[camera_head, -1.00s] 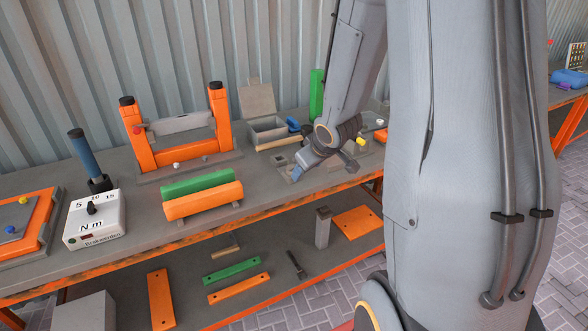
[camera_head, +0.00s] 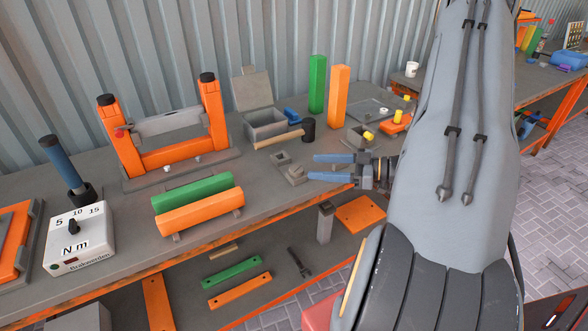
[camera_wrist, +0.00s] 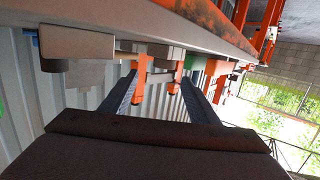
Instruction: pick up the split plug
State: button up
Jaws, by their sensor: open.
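I cannot tell for sure which piece is the split plug. A small grey stepped block (camera_head: 292,174) stands near the workbench's front edge, and a small square grey piece with a hollow (camera_head: 280,158) lies just behind it. Small yellow plugs show to the right, one on a grey block (camera_head: 369,135) and one by an orange block (camera_head: 398,113). My gripper (camera_head: 314,167) is open and empty. Its two blue fingers point left, just right of the stepped block in the picture. Its dark fingers also show in the wrist view, spread apart with nothing between them.
An orange frame (camera_head: 165,161) and green and orange bars (camera_head: 200,211) occupy the bench's left part. A grey open box (camera_head: 266,127), a dark cup (camera_head: 308,129) and tall green (camera_head: 317,85) and orange (camera_head: 338,97) posts stand behind my gripper. A corrugated wall backs the bench.

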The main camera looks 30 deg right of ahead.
aim_at(301, 169)
jog(key=x, duration=0.2)
jog(key=p+x, duration=0.1)
jog(key=x, duration=0.1)
jog(key=p+x, duration=0.1)
jog(key=shift+a+f, duration=0.45)
jog(key=shift+a, duration=0.05)
jog(key=shift+s, duration=0.1)
jog(key=shift+c, duration=0.3)
jog(key=c, duration=1.1)
